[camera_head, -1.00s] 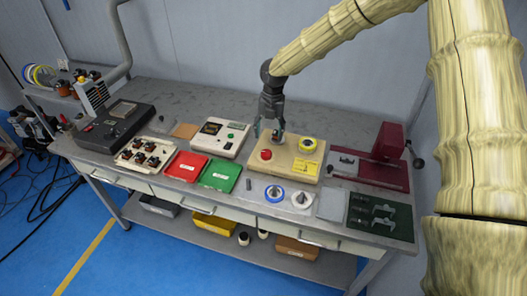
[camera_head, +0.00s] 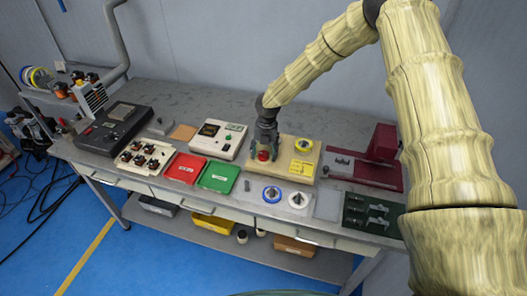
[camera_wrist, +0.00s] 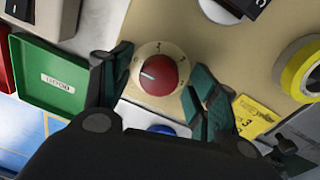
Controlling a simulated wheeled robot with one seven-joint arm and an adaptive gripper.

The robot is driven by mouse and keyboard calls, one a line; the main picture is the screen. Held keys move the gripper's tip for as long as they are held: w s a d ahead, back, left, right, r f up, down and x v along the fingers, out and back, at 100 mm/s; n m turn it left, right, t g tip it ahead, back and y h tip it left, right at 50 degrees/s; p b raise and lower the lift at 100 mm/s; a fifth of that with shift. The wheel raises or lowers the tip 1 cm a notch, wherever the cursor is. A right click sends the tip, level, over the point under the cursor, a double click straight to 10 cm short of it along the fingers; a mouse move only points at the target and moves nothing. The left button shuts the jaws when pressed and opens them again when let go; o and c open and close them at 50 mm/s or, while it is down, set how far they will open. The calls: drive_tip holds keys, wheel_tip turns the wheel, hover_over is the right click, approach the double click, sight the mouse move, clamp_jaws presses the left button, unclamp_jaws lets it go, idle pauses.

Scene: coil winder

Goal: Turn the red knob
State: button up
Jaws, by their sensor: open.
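The red knob (camera_wrist: 159,75) sits on the beige coil winder panel (camera_wrist: 195,35), with a dial of marks around it and a white pointer line aimed left. In the head view the red knob (camera_head: 263,155) shows between my fingers near the front left of the panel. My gripper (camera_wrist: 152,90) is open, with one green-padded finger on each side of the knob in the wrist view. A gap shows between the knob and the left finger; the right finger is close to it, and I cannot tell if it touches.
A yellow tape ring (camera_head: 303,145) is on the panel right of the knob. A green tray (camera_head: 218,177) and a red tray (camera_head: 186,167) lie to the left. A blue-ringed spool (camera_head: 272,194) lies in front. A dark red device (camera_head: 384,142) stands to the right.

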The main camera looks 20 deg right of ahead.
drive_tip(key=c, duration=1)
